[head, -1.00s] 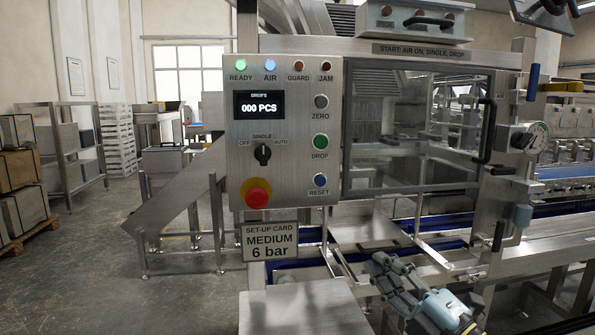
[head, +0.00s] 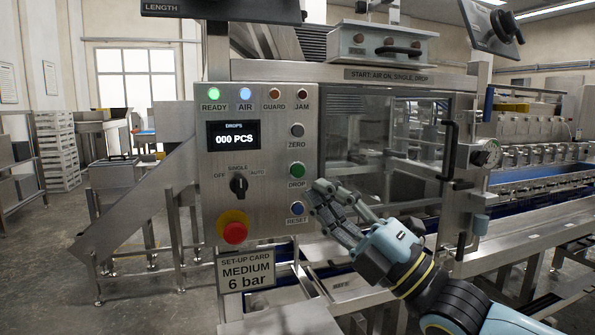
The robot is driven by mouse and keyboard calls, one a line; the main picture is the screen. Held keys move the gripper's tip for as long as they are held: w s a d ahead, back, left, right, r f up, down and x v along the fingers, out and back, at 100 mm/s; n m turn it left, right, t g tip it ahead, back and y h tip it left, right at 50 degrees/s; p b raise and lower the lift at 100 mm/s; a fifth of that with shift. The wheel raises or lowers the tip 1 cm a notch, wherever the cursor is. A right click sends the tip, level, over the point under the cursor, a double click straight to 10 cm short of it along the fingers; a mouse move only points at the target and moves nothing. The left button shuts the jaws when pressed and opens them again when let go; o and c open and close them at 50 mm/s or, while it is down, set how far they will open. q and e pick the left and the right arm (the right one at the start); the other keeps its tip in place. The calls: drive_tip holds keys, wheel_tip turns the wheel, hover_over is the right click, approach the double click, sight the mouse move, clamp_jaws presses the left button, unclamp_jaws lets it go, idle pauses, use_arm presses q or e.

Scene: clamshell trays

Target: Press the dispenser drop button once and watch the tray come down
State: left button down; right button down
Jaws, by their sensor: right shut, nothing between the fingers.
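The control panel (head: 255,215) stands left of centre. Its green DROP button (head: 297,170) is in plain view, and the display (head: 233,136) reads "000 PCS". The READY and AIR lamps are lit; GUARD and JAM look dim. The selector knob (head: 239,184) points up towards SINGLE. My right gripper (head: 318,192) is shut and empty, its fingertips just below and right of the DROP button, near the RESET button (head: 297,209). I cannot tell whether it touches the panel. No tray can be made out. My left gripper is not in view.
A red emergency stop (head: 234,232) is low on the panel, above the set-up card (head: 246,270) reading "MEDIUM 6 bar". The glazed guard door (head: 385,140) with a black handle (head: 449,152) stands right of the panel. A gauge (head: 488,154) is farther right.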

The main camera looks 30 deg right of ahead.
sight(298, 171)
drive_tip(key=w+b, duration=0.2)
drive_tip(key=w+d+b, duration=0.1)
drive_tip(key=w+b, duration=0.2)
drive_tip(key=w+d+b, duration=0.1)
drive_tip(key=w+b, duration=0.1)
drive_tip(key=w, duration=0.1)
drive_tip(key=shift+w+d+b, duration=0.1)
drive_tip(key=shift+w+b, duration=0.15)
drive_tip(key=shift+b, duration=0.05)
idle(1.2)
drive_tip(key=shift+w, duration=0.4)
